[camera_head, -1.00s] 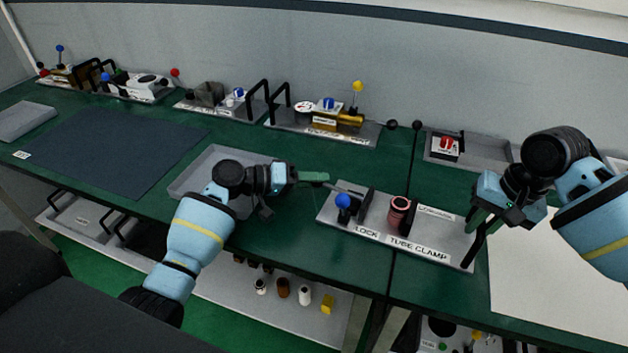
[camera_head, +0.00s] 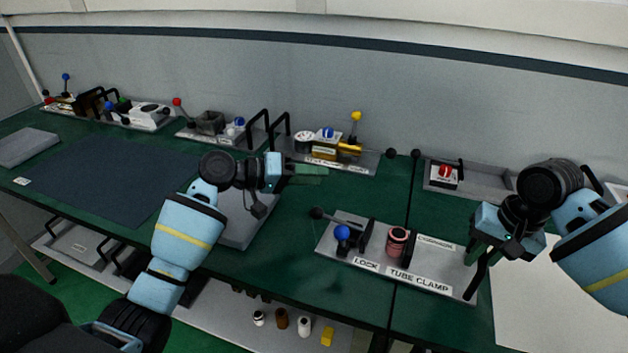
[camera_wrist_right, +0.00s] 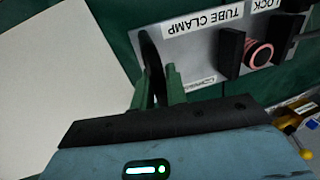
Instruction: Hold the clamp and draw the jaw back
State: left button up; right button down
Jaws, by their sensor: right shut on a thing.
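The tube clamp (camera_head: 430,268) is a grey labelled plate on the green bench. It has a blue knob (camera_head: 342,232) by the LOCK label, two black upright plates (camera_head: 366,233), a pinkish ring-shaped tube (camera_head: 397,241) between them, and a rod ending in a black ball (camera_head: 316,213) at the left. My right gripper (camera_head: 480,247) is shut on the black handle (camera_wrist_right: 150,60) at the plate's right end; it also shows in the right wrist view (camera_wrist_right: 160,85). My left gripper (camera_head: 312,173) is above and left of the ball, apart from it; its finger gap is unclear.
A grey tray (camera_head: 245,225) lies under my left arm. Other fixtures with handles and knobs, such as a yellow-knobbed one (camera_head: 340,160) and a red-knobbed one (camera_head: 444,175), stand along the back. A white sheet (camera_head: 545,300) lies at the right. Bare bench surrounds the clamp's left end.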

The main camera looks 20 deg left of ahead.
jog(key=shift+d, duration=0.1)
pick_arm(q)
jog(key=shift+d, duration=0.1)
pick_arm(e)
jog(key=c, duration=1.3)
grip_release()
jog(key=shift+r, duration=0.1)
jog(key=shift+r, duration=0.1)
jog(key=r, duration=0.4)
jog(key=d+r, duration=0.1)
jog(key=r, duration=0.2)
jog(key=d+r, duration=0.1)
jog(key=r, duration=0.3)
jog(key=shift+d+r, duration=0.2)
jog(key=shift+r, duration=0.15)
